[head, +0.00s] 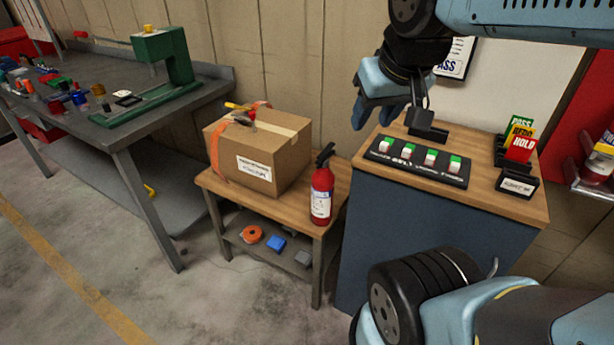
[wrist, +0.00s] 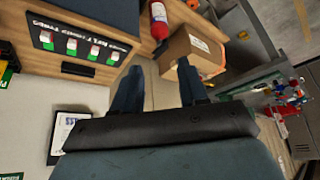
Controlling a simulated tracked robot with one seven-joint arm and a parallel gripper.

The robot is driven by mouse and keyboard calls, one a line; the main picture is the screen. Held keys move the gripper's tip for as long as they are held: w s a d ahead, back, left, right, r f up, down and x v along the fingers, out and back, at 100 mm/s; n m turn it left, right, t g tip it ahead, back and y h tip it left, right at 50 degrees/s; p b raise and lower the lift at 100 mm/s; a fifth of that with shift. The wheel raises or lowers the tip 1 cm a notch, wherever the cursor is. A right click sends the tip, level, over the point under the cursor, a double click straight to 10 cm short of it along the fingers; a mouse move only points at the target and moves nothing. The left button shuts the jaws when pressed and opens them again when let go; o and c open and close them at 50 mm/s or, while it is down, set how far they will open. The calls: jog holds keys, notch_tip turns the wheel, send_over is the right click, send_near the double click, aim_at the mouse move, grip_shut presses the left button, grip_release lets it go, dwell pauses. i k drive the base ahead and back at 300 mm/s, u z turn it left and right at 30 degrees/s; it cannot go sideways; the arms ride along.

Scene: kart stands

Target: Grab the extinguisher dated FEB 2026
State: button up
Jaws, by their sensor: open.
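A red fire extinguisher (head: 321,197) with a black handle and a white label stands upright on a low wooden-topped stand, right of a cardboard box. It also shows at the top of the wrist view (wrist: 158,20). A second red cylinder with a label (head: 600,157), perhaps another extinguisher, is cut off at the right edge of the head view. No date is readable on either. My gripper (head: 373,118) is open and empty, above the back left of the blue cabinet, up and right of the standing extinguisher. In the wrist view its two fingers (wrist: 160,72) are apart with nothing between them.
The cardboard box (head: 258,155) carries tools on top. The blue cabinet (head: 395,235) holds a black switch panel (head: 418,162), a card holder (head: 515,145) and a small sign (head: 517,184). A cluttered grey workbench (head: 120,120) stands left. Floor in front of the stand is clear.

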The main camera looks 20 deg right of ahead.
aim_at(324, 179)
jog(key=z, duration=0.4)
jog(key=i, duration=0.3)
jog(key=u, duration=1.8)
jog(key=k, duration=0.7)
jog(key=z, duration=0.05)
